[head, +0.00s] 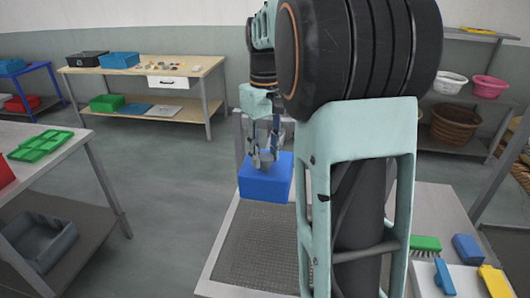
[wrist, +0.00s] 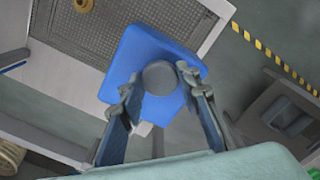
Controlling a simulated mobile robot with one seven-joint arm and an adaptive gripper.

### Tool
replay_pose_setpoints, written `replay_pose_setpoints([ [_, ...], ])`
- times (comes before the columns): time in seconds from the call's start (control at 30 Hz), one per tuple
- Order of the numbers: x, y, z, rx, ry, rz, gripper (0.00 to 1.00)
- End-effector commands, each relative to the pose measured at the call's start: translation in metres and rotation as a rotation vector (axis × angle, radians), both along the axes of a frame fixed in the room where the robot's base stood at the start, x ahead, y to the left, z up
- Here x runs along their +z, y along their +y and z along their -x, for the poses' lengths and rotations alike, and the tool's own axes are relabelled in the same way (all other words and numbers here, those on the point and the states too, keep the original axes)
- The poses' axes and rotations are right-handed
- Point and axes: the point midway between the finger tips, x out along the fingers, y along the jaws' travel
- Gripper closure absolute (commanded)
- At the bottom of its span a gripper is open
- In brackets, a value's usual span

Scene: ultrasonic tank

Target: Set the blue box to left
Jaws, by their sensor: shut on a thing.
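The blue box (head: 266,184) is at the far end of the mesh-floored grey bench, below my gripper (head: 266,160). In the wrist view, the blue box (wrist: 150,45) has a round grey knob (wrist: 159,78) on its top. My gripper's fingers (wrist: 159,80) stand on either side of the knob and are shut on it. The box overlaps the mesh's far left corner in the head view. I cannot tell whether it rests there or hangs just above.
A green brush (head: 425,244), a blue block (head: 467,248) and a white board (head: 445,282) are at right. A left table holds a green tray (head: 40,145). Open floor lies between.

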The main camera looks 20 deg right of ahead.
Motion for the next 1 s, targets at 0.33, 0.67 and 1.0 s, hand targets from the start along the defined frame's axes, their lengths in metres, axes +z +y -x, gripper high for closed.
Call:
replay_pose_setpoints([
  [0.33,0.001,0.003,-0.003,0.003,-0.008,-0.005,0.52],
  [0.67,0.009,0.002,-0.002,0.002,-0.008,-0.003,0.52],
  [1.0,0.076,0.002,-0.003,0.003,-0.011,-0.002,0.52],
])
